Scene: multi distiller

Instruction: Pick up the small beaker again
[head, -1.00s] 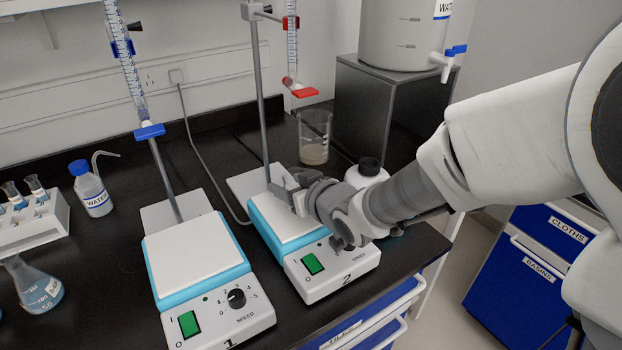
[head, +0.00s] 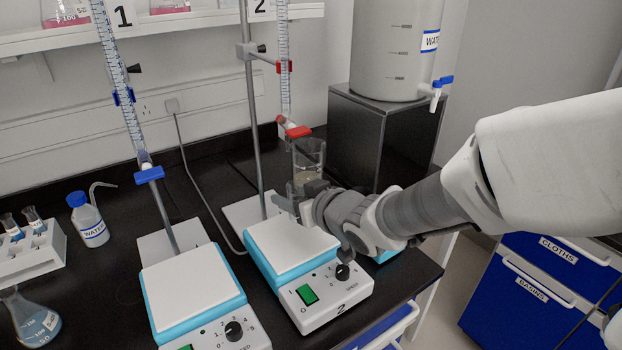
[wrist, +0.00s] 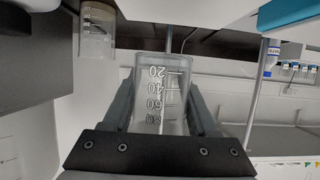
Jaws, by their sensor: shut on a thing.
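A small clear beaker (wrist: 162,100) with white volume marks sits between the two fingers of my gripper (wrist: 160,85) in the wrist view. The fingers are closed on its sides. In the head view my gripper (head: 292,198) is above the back right of stirrer 2's white plate (head: 290,240). The held beaker is hidden or cannot be made out there.
A larger glass beaker (head: 308,155) with pale contents stands just behind my gripper, below the red-clamped burette (head: 284,80); it also shows in the wrist view (wrist: 97,30). Stirrer 1 (head: 190,285) is left. A water tank (head: 395,50) stands on a dark box.

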